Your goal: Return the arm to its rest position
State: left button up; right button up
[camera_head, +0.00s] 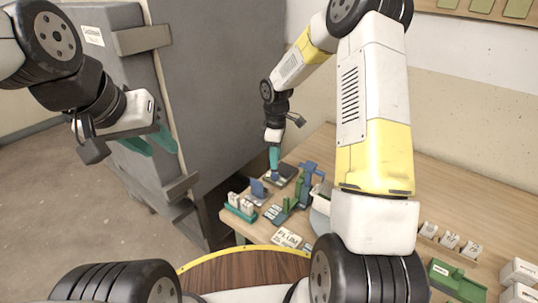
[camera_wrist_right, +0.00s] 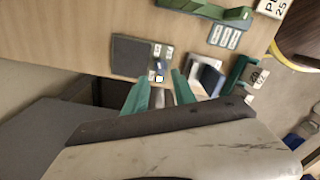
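My right arm reaches over the wooden table. In the head view its gripper (camera_head: 275,162) points down at the table's far left, above a dark pad (camera_head: 287,171). The right wrist view shows its two teal fingers (camera_wrist_right: 160,88) apart, with nothing clearly held. Small blue and white pieces lie just beyond the fingertips, beside the dark pad (camera_wrist_right: 131,57). My left gripper (camera_head: 157,146) hangs at the upper left of the head view, in front of a grey cabinet. Its two teal fingertips look apart and empty.
The grey cabinet (camera_head: 215,85) stands close to the table's left end. On the table (camera_head: 460,190) are a teal rack with white blocks (camera_head: 240,207), a blue holder (camera_head: 310,172), a white label card (camera_head: 287,237) and a green holder (camera_head: 455,281). The table's back strip is clear.

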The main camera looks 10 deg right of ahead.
jog(key=shift+r, duration=1.3)
jog(key=shift+r, duration=0.1)
jog(key=s+d+r+m+t, duration=0.1)
jog(key=s+r+m, duration=0.2)
jog(key=s+r, duration=0.35)
jog(key=s+d+r+m+t, duration=0.1)
jog(key=s+r+m+t, duration=0.2)
jog(key=r, duration=0.7)
jog(key=s+r+m+t+y, duration=0.1)
jog(key=s+r+m, duration=0.2)
jog(key=s, duration=0.5)
jog(key=s+r+m+t+y, duration=0.1)
jog(key=s+r+m, duration=0.2)
jog(key=s, duration=0.6)
jog(key=shift+s+r+m, duration=0.3)
jog(key=shift+r+m, duration=0.05)
jog(key=shift+m, duration=0.35)
